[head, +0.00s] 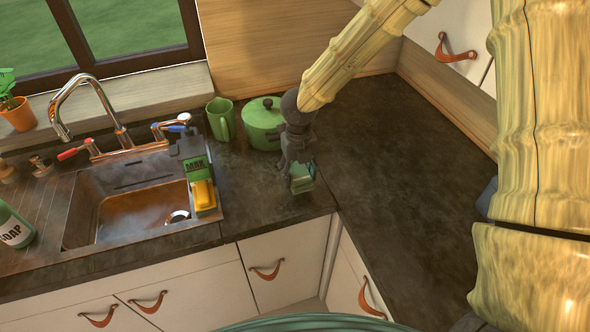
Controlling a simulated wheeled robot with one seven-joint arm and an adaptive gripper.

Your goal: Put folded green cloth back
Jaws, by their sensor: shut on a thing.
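The folded green cloth (302,184) is a small pale green bundle at the inner corner of the dark counter. My gripper (299,165) points down from above and is shut on the cloth. The dark fingers hide the cloth's upper part. I cannot tell whether the cloth touches the counter or hangs just above it.
A green lidded pot (262,128) stands close behind my gripper, with a green mug (221,119) to its left. The sink (96,195) lies left, with a yellow sponge (203,195) on its right edge. The counter (385,190) right of my gripper is clear.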

